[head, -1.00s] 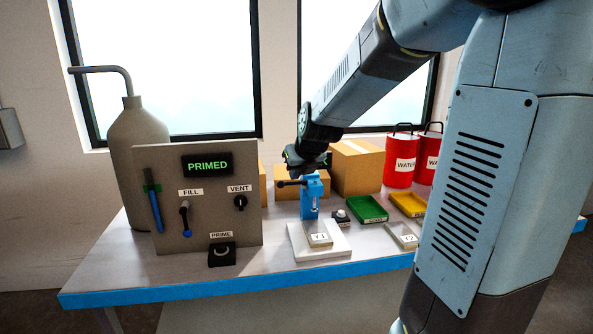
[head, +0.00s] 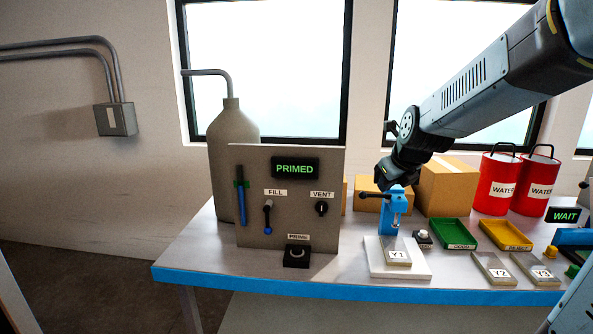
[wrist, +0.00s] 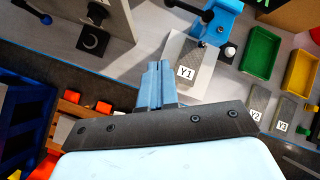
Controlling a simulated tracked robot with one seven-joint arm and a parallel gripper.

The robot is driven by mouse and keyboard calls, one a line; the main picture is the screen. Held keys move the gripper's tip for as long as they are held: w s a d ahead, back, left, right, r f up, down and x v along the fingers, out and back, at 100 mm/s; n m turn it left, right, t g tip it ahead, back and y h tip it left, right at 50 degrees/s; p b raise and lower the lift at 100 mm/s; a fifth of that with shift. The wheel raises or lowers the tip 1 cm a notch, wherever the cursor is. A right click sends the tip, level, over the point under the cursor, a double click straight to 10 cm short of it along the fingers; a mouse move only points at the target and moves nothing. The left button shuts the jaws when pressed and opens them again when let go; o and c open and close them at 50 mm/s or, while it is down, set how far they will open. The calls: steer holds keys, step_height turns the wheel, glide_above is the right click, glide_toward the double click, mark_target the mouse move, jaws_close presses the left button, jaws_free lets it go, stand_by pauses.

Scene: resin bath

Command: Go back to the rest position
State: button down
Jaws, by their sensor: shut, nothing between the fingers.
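My gripper (wrist: 156,85) shows in the wrist view with its two blue fingers together and nothing between them.
A grey panel (head: 262,180) reading PRIMED stands at the bench's left. Plates Y2 (head: 492,268) and Y3 (head: 535,270), a green tray (head: 470,246) and a yellow tray (head: 507,248) lie to the right. Red water cans (head: 497,200) and cardboard boxes (head: 446,187) stand behind.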

steer(key=s+a+r+n+g+h, duration=0.1)
steer(key=s+r+n+g, duration=0.1)
steer(key=s+n, duration=2.2)
steer(key=shift+s+r+n, duration=0.25)
steer(key=shift+r+n, duration=0.25)
steer(key=shift+n, duration=3.1)
